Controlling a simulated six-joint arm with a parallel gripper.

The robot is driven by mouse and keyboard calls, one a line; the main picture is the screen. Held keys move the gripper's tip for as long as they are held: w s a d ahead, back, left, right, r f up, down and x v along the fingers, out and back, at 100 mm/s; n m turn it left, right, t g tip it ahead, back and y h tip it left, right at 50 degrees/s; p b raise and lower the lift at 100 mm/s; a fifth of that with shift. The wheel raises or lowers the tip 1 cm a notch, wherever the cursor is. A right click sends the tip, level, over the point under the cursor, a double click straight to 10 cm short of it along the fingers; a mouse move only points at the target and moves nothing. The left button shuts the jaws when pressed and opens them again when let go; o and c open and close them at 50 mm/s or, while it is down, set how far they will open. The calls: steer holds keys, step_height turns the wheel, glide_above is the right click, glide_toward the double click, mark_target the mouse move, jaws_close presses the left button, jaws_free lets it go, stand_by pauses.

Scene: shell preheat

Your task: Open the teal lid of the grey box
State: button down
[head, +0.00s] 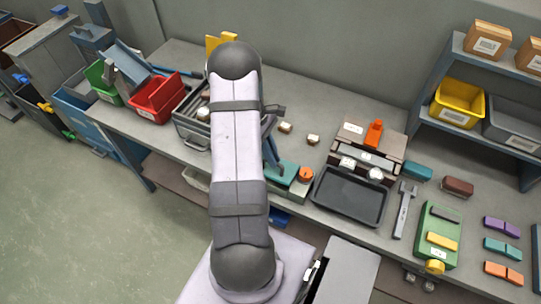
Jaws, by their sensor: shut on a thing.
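The teal lid (288,173) shows just right of my arm, near the front edge of the bench. It looks flat, but my arm covers its left part, so I cannot tell whether it is fully closed. My gripper (277,166) points down at the lid, partly hidden by my arm. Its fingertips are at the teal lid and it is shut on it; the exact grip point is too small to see.
A black tray (350,196) lies close right of the box, with a machine bearing an orange lever (374,133) behind it. Two small pale-topped blocks (313,139) lie behind the lid. A grey open bin (192,133) and red bin (158,99) stand left.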

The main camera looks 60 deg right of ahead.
steer(key=shift+d+r+n+y+b, duration=0.2)
steer(key=shift+d+y+b, duration=0.1)
steer(key=shift+d+y, duration=0.3)
steer(key=shift+d+r+n+y+b, duration=0.1)
steer(key=shift+d+r+y+b, duration=0.15)
steer(key=shift+d+y, duration=0.35)
steer(key=shift+d+r+y+b, duration=0.25)
steer(key=shift+d+y+b, duration=0.5)
steer(key=shift+b, duration=0.3)
steer(key=shift+d+r, duration=0.1)
steer(key=c, duration=1.8)
jaws_free()
steer(key=shift+r, duration=0.1)
step_height(320, 180, up, 10)
steer(key=b, duration=0.4)
